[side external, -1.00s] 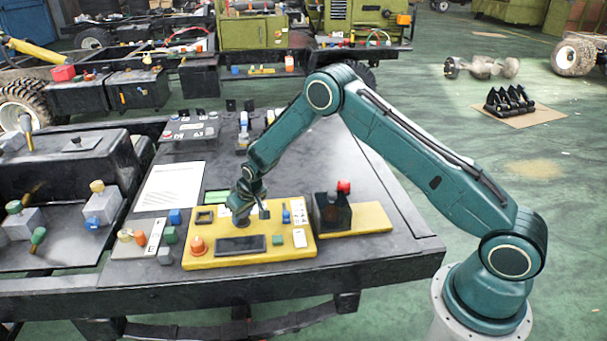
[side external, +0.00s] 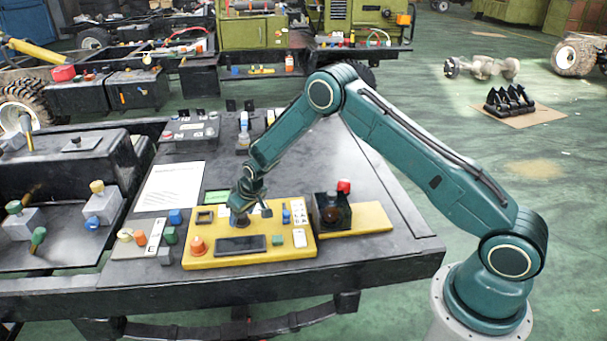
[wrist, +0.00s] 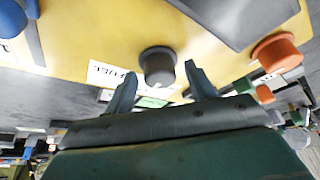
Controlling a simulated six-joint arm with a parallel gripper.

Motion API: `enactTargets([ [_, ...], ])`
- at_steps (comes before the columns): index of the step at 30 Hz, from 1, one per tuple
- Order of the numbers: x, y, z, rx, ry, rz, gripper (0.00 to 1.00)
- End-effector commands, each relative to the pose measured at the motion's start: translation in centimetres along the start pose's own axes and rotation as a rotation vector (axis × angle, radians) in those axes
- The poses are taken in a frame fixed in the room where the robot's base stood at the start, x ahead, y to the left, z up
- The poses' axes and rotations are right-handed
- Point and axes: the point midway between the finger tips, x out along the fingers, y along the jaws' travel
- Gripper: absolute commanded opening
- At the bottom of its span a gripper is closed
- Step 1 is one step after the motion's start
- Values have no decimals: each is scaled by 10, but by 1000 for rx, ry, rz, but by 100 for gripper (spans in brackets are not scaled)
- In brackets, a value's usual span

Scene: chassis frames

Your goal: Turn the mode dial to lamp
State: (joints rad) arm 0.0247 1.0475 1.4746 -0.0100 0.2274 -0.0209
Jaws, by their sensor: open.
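The grey, round mode dial (wrist: 158,68) stands on the yellow panel (wrist: 120,30) in the wrist view. White labels (wrist: 105,75) lie beside it; I cannot read their words for certain or tell where the dial points. My gripper (wrist: 160,85) is open, with one finger on each side of the dial and visible space between. I cannot tell if either finger touches it.
An orange knob (side external: 197,246) and a dark screen (side external: 240,245) sit on the panel near my gripper. A white sheet (side external: 172,187) lies at left.

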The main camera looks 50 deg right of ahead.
Motion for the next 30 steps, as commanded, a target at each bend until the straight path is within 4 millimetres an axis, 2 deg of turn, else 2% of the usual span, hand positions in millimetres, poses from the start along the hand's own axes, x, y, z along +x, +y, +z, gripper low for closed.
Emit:
enactTargets([
  [5,-4,0,0,0,1,0,55],
  [11,-17,0,-1,0,1,0,55],
  [30,-101,0,-1,0,3,0,55],
])
